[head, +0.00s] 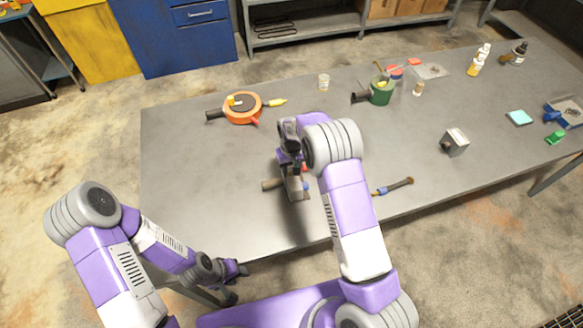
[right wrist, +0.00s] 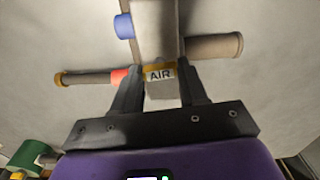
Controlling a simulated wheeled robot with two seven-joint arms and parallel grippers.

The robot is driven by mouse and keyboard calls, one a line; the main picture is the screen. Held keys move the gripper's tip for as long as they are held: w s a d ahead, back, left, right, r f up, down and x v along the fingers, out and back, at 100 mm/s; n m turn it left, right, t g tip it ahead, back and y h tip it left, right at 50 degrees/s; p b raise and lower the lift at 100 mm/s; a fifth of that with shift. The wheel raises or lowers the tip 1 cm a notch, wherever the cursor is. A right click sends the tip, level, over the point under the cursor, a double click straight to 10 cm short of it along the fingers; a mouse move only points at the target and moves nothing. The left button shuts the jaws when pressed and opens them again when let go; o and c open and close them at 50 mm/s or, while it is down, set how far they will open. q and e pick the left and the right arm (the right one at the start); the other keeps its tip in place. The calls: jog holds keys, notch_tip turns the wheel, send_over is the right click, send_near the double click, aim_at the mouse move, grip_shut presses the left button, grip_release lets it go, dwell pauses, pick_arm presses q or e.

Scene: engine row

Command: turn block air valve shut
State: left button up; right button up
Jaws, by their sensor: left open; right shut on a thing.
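The grey valve block (head: 296,190) stands on the table under my right gripper (head: 291,168), which partly hides it. In the right wrist view the block (right wrist: 155,18) has a thick brown stub to the right, a blue part to the upper left and a thin brown stub with a red collar to the left. A yellow-edged piece labelled AIR (right wrist: 160,74) is between the fingers of my right gripper (right wrist: 158,78), which is shut on this air valve handle. The handle's exact angle is hard to tell. My left gripper (head: 236,273) is open and empty, low beside the table's front edge.
An orange round device (head: 242,108) and a green pot (head: 381,93) stand farther back on the table (head: 200,165). A blue-collared tool (head: 393,187) lies right of my right arm. A grey box (head: 455,141) stands farther right. The table's left part is clear.

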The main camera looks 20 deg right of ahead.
jog(key=shift+m+b, duration=0.5)
jog(key=o, duration=1)
jog(key=shift+o, duration=0.2)
jog(key=shift+r, duration=0.15)
notch_tip(320, 180, up, 7)
jog(key=shift+r, duration=0.2)
